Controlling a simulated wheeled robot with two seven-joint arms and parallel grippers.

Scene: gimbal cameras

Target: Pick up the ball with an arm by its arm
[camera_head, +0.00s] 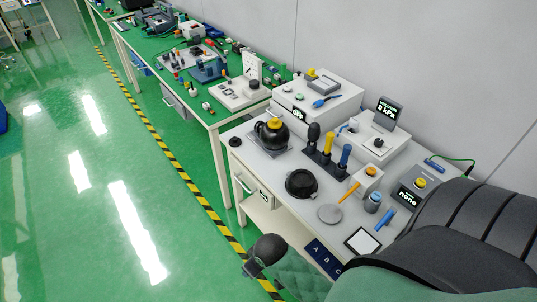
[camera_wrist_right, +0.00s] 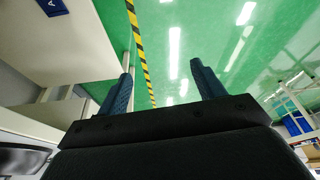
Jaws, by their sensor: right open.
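A round black ball (camera_head: 271,134) with a yellow top and a short side arm sits on a grey plate (camera_head: 281,149) at the left part of the near white table (camera_head: 258,166). My right gripper (camera_wrist_right: 161,70) is open and empty in the right wrist view, with green floor between its two blue-grey fingers. In the head view, my dark arm covers the lower right, and a dark rounded part of it shows below the table's front edge, well apart from the ball. The ball is not in the right wrist view. My left gripper is not in view.
Right of the ball are a rack (camera_head: 325,162) with upright handles, a black round dish (camera_head: 301,183), a grey disc (camera_head: 330,213) and a white box (camera_head: 367,180). White devices (camera_head: 320,98) stand behind. A green bench (camera_head: 205,92) adjoins at the left. The floor in front is clear.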

